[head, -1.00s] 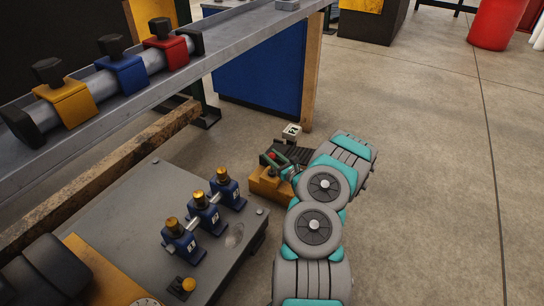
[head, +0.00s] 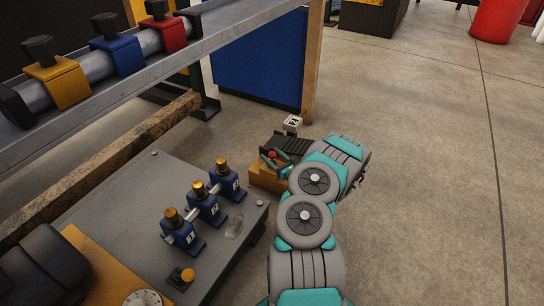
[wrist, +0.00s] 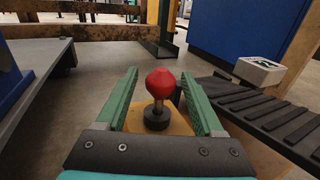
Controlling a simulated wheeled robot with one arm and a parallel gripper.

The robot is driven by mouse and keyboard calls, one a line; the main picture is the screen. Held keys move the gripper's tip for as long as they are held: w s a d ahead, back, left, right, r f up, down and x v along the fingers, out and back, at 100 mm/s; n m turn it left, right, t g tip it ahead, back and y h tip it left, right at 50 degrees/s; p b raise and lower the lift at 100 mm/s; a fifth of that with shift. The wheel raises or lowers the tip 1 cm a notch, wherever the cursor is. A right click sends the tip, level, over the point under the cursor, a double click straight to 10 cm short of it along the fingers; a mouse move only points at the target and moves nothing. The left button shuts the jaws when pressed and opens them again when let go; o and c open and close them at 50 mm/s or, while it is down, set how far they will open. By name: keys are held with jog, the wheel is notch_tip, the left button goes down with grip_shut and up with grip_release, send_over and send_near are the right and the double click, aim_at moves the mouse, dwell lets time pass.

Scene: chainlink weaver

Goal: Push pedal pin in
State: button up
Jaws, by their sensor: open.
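A red knob, the pedal pin (wrist: 160,84), stands upright on a dark round collar on a yellow-orange block in the wrist view. In the head view the red knob (head: 272,155) sits on the yellow block (head: 266,178) near the floor. My gripper (wrist: 161,82) is open, with one green finger on each side of the red knob. There are gaps between the fingers and the knob. My arm hides part of the pedal in the head view.
A grey table (head: 120,215) with several blue brass-topped blocks stands left of my arm. A small white box with a green sign (head: 292,123) stands behind the pedal. A blue panel (head: 258,62) and a wooden post (head: 313,75) stand beyond. Open floor lies to the right.

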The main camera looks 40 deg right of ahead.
jog(key=s+p, duration=0.1)
jog(key=s, duration=0.7)
jog(key=shift+w, duration=0.1)
dwell(0.4)
